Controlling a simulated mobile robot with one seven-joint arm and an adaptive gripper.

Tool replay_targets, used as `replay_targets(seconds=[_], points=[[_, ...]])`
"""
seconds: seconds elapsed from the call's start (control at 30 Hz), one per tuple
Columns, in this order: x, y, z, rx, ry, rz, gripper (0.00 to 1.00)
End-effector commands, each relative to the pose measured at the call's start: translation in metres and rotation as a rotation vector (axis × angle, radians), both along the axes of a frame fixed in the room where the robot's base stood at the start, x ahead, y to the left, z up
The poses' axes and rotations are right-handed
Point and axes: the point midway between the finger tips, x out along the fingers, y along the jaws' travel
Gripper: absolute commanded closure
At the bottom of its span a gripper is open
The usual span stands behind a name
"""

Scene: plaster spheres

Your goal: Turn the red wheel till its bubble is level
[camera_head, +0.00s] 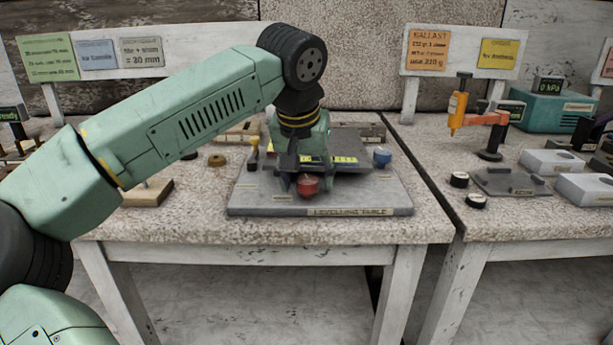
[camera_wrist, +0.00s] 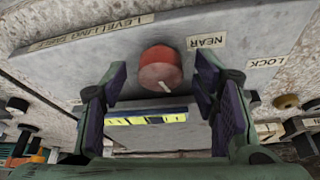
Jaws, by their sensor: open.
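The red wheel (camera_head: 307,186) stands at the front of the grey levelling table (camera_head: 245,208). It also shows in the wrist view (camera_wrist: 160,70), with a white mark on its face, near a "NEAR" label. My gripper (camera_wrist: 163,85) is open, with one finger on each side of the wheel and gaps showing between; I cannot tell whether either finger touches it. In the head view my arm hides part of the table. A yellow-green strip (camera_wrist: 146,120), perhaps the bubble vial, lies behind the wheel; the bubble's exact place is too small to tell.
A wooden block (camera_head: 147,191) lies to the left. The right bench holds an orange device (camera_head: 458,108) and pale blocks (camera_head: 551,162).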

Motion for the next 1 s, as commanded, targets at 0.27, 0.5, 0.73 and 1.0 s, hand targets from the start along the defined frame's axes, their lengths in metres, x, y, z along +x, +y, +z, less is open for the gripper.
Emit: replay_targets(seconds=[0.27, 0.5, 0.73, 1.0], points=[[-0.0001, 0.0001, 0.0001, 0.0, 0.0, 0.0, 0.55], [-0.0002, 0.0001, 0.0002, 0.0, 0.0, 0.0, 0.72], [-0.0002, 0.0001, 0.0003, 0.0, 0.0, 0.0, 0.87], [-0.0003, -0.0001, 0.0006, 0.0, 0.0, 0.008, 0.94]])
